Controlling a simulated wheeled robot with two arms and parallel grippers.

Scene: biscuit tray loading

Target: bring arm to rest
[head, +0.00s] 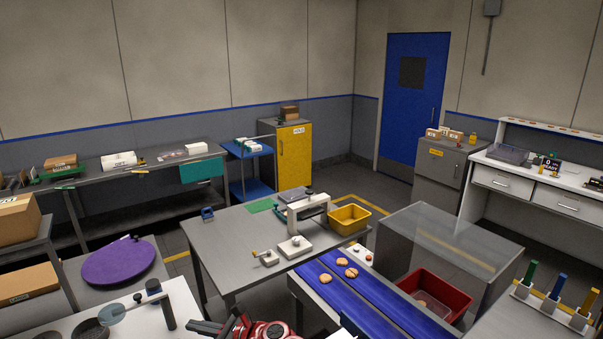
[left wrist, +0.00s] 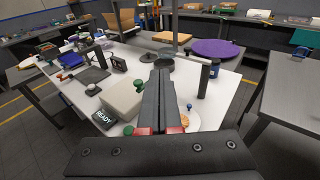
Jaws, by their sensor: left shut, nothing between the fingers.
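My left arm shows in red and black at the bottom edge of the head view, with its fingers not clear there. In the left wrist view my left gripper (left wrist: 161,72) is shut, its two dark fingers together with nothing between them. It points out over a white worktop (left wrist: 228,88). My right gripper is not in view.
Biscuits lie on the blue conveyor (head: 318,291), beside a red bin (head: 455,291). A yellow bin (head: 349,219) stands on the grey table (head: 215,245). In the left wrist view a READY display (left wrist: 104,117) and a black post (left wrist: 204,82) stand near the fingers.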

